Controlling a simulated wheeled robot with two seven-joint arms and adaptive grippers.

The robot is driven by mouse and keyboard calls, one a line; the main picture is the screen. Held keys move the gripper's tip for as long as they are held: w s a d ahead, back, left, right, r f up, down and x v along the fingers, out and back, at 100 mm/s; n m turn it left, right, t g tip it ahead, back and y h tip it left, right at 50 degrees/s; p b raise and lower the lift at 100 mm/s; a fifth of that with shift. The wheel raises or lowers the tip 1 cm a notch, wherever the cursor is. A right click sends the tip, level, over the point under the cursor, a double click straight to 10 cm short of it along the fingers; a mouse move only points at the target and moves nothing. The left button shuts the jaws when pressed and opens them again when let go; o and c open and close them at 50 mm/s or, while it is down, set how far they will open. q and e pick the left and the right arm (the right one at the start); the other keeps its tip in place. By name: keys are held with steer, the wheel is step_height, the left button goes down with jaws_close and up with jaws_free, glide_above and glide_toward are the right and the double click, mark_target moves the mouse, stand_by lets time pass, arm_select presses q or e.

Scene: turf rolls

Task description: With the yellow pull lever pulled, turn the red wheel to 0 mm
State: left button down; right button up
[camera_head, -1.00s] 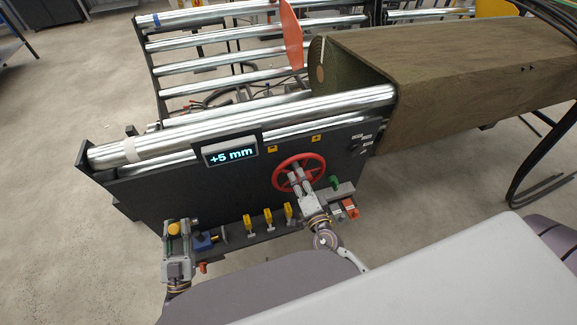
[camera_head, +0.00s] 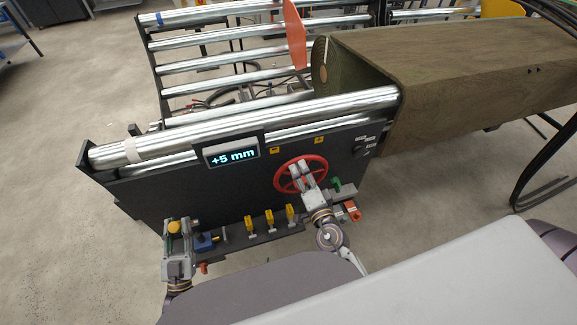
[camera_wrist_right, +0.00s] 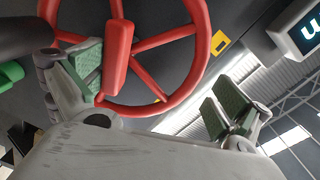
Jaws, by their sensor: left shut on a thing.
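The red wheel (camera_head: 323,163) stands on the dark front panel. The display (camera_head: 232,155) above it reads +5 mm. My right gripper (camera_head: 301,171) is in front of the wheel. In the right wrist view its fingers (camera_wrist_right: 158,88) are open and apart. The wheel's red handle (camera_wrist_right: 117,68) appears between them, close to the left finger; I cannot tell whether they touch. My left gripper (camera_head: 177,232) is shut at the yellow pull lever (camera_head: 174,227), at the panel's lower left. The fingers hide most of the lever, so how far it is pulled is unclear.
Several yellow levers (camera_head: 269,220) stand on the ledge between my grippers. A blue block (camera_head: 205,242), a green knob (camera_head: 337,184) and an orange-red part (camera_head: 353,211) sit close to them.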

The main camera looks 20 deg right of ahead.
mark_target(300, 159)
steer(key=shift+t, duration=0.3)
steer(key=r, duration=0.5)
steer(key=shift+w, duration=0.35)
steer(key=shift+g, duration=0.4)
steer(key=f, duration=0.4)
steer(key=shift+s+a, duration=0.1)
steer(key=shift+s, duration=0.15)
steer(key=shift+s+a+r, duration=0.1)
steer(key=shift+s, duration=0.2)
steer(key=shift+c, duration=0.9)
steer(key=shift+s, duration=0.6)
steer(key=shift+c, duration=0.8)
steer(key=shift+s+a, duration=0.1)
steer(key=shift+s, duration=0.55)
steer(key=c, duration=0.6)
steer(key=shift+s+f, duration=0.15)
steer(key=shift+s, duration=2.75)
steer(key=shift+s+f, duration=0.15)
steer(key=shift+s, duration=2.75)
steer(key=shift+s, duration=0.15)
